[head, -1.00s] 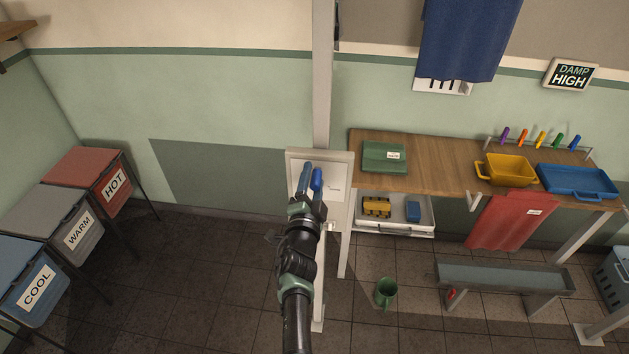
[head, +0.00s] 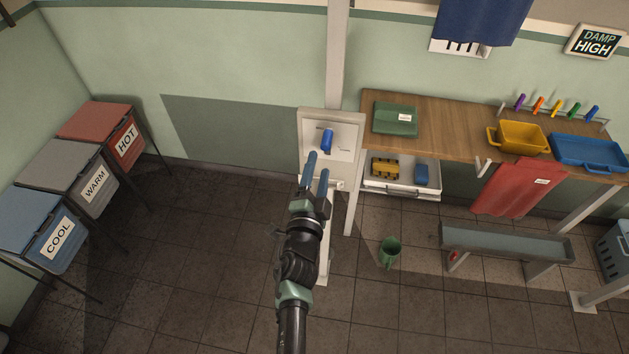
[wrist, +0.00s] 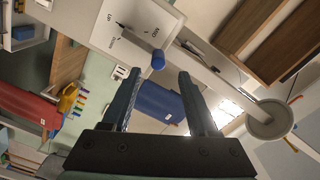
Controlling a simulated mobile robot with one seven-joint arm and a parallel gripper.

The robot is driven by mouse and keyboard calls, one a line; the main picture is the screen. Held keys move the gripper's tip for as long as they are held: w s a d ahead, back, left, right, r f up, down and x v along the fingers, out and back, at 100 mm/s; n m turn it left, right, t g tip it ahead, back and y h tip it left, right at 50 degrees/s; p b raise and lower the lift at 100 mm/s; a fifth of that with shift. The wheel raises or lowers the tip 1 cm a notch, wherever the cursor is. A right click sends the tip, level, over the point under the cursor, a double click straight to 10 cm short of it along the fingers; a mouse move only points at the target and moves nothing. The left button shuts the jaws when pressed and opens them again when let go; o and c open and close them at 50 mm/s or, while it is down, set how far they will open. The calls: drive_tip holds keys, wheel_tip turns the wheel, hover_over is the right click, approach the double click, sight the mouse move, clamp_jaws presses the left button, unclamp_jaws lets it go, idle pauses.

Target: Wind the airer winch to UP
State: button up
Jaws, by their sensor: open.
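The winch is a pale panel (head: 348,150) on a white post with a blue handle (head: 327,140) at its middle. In the wrist view the panel (wrist: 140,22) carries small dark lettering around a pivot, too small to read surely, and the blue knob (wrist: 158,60) stands out towards me. My gripper (head: 317,163) is open and empty, just below the handle in the head view. In the wrist view its fingers (wrist: 160,76) lie either side of the knob's line, with the knob beyond their tips, apart from them. A blue cloth (head: 480,20) hangs at the top; its upper part is out of frame.
A wooden bench (head: 450,130) right of the post holds a green folded item (head: 396,118), a yellow tub (head: 520,137) and a blue tray (head: 590,152). A green mug (head: 389,252) stands on the floor. Labelled bins (head: 95,130) stand left. The floor between is clear.

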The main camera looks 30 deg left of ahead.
drive_tip(key=shift+v, duration=2.05)
drive_tip(key=w+d+r+m+t+h+b, duration=0.1)
drive_tip(key=d+r+m+t+h, duration=0.15)
drive_tip(key=d+r+m, duration=0.6)
drive_tip(key=w+d+r+m+t+h+b, duration=0.1)
drive_tip(key=w+d+r+m+h+b, duration=0.2)
drive_tip(key=r+m, duration=1.05)
drive_tip(key=d+r+m+t+h, duration=0.2)
drive_tip(key=d+r+m+h, duration=0.25)
drive_tip(key=r+m, duration=0.65)
drive_tip(key=s+d+r+m+b, duration=0.1)
drive_tip(key=s+d+r+m, duration=0.15)
drive_tip(key=m, duration=0.45)
drive_tip(key=s+d+r+m+t+h+b, duration=0.1)
drive_tip(key=s+r+m, duration=0.1)
drive_tip(key=r+m, duration=0.35)
drive_tip(key=s+d+r+m+b, duration=0.1)
drive_tip(key=s+d+r+m, duration=0.15)
drive_tip(key=m, duration=0.65)
drive_tip(key=s+a+r+m+t+y+b, duration=0.1)
drive_tip(key=s+a+r+m+t+y, duration=0.1)
drive_tip(key=s+r+m+y, duration=0.4)
drive_tip(key=s+r+m+t, duration=0.1)
drive_tip(key=s+m, duration=0.1)
drive_tip(key=s, duration=0.2)
drive_tip(key=shift+s, duration=0.2)
